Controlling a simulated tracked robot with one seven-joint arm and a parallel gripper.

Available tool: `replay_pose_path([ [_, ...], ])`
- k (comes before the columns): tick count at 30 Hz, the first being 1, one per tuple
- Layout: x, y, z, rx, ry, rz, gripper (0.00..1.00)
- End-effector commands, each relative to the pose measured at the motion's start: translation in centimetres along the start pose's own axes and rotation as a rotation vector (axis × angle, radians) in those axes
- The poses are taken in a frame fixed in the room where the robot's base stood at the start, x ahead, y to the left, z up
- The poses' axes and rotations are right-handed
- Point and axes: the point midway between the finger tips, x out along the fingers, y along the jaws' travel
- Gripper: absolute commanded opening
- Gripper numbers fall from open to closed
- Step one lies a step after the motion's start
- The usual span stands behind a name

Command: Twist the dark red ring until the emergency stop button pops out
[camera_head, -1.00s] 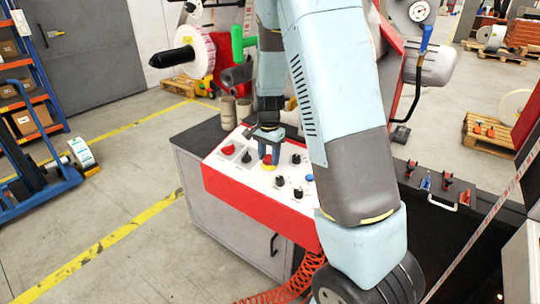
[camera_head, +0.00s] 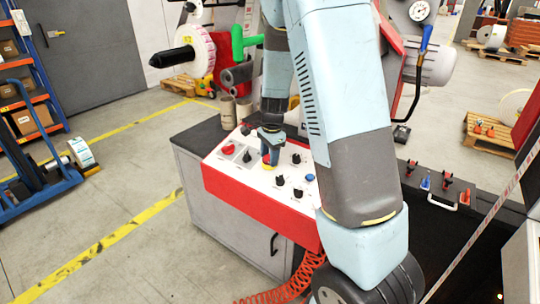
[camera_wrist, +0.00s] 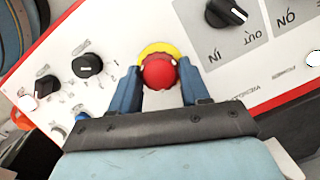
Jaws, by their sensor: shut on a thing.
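The emergency stop button (camera_wrist: 158,73) shows in the wrist view as a round red head on a yellow surround (camera_wrist: 152,49). I cannot make out its dark red ring apart from the head. My gripper (camera_wrist: 161,83) has one blue finger on each side of the red head and is shut on it. In the head view my gripper (camera_head: 269,160) points down at the panel and mostly hides the button. I cannot tell whether the button is pressed in or out.
The white control panel (camera_head: 240,173) with a red front carries several black knobs (camera_wrist: 87,65), a rotary switch (camera_wrist: 226,13) on a grey plate, and a blue button (camera_head: 309,177). Another red knob (camera_head: 228,149) sits left of my gripper.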

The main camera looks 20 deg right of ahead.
Motion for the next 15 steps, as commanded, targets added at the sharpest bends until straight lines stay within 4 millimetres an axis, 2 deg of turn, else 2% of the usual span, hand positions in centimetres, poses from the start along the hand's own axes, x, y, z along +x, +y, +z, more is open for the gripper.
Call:
replay_pose_path([
  [15, -0.13, -0.23, 0.22, 0.304, 0.000, -0.095, 0.16],
])
